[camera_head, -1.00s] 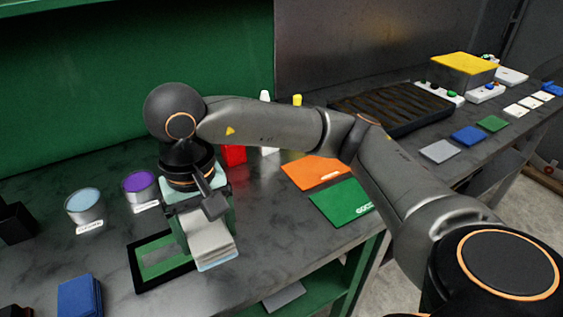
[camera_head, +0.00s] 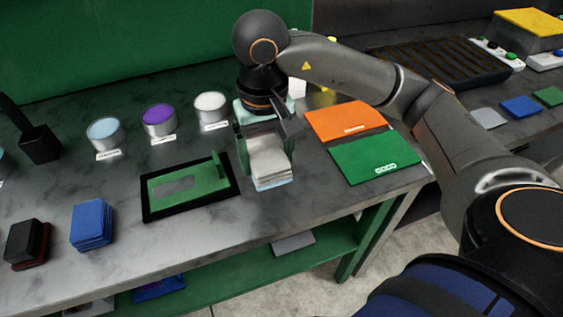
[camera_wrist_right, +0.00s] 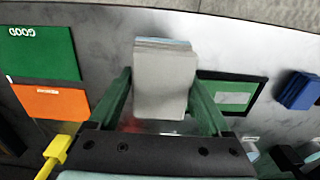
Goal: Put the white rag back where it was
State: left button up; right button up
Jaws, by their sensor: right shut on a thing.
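The white rag (camera_head: 269,163) is a folded grey-white pad with a pale blue layer showing under its lower edge. My right gripper (camera_head: 266,143) is shut on it, its green fingers along the two sides. In the right wrist view the rag (camera_wrist_right: 165,80) sticks out between the fingertips (camera_wrist_right: 160,78). It is right of the green plate in a black frame (camera_head: 190,187), apart from it in the head view. I cannot tell whether it touches the bench. My left gripper is not in view.
A blue folded stack (camera_head: 92,225) and a black and dark red stack (camera_head: 27,243) lie at the left. Three round tins, with pale blue (camera_head: 105,132), purple (camera_head: 159,119) and white (camera_head: 211,109) tops, stand behind. Orange (camera_head: 346,121) and green (camera_head: 376,158) mats lie right.

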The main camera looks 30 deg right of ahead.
jog(key=w+d+f, duration=0.1)
jog(key=f, duration=0.1)
jog(key=w+d+f, duration=0.1)
jog(key=d+f, duration=0.1)
jog(key=w+d+f, duration=0.1)
jog(key=d+f, duration=0.1)
jog(key=shift+w+d+f, duration=0.1)
jog(key=shift+w, duration=0.3)
jog(key=shift+w+d+f, duration=0.1)
jog(key=shift+f, duration=0.85)
jog(key=shift+w+d+f, duration=0.1)
jog(key=shift+f, duration=0.8)
jog(key=shift+f, duration=0.15)
jog(key=o, duration=1)
notch_tip(320, 180, up, 12)
jog(key=shift+r+p, duration=0.2)
jog(key=shift+p, duration=0.15)
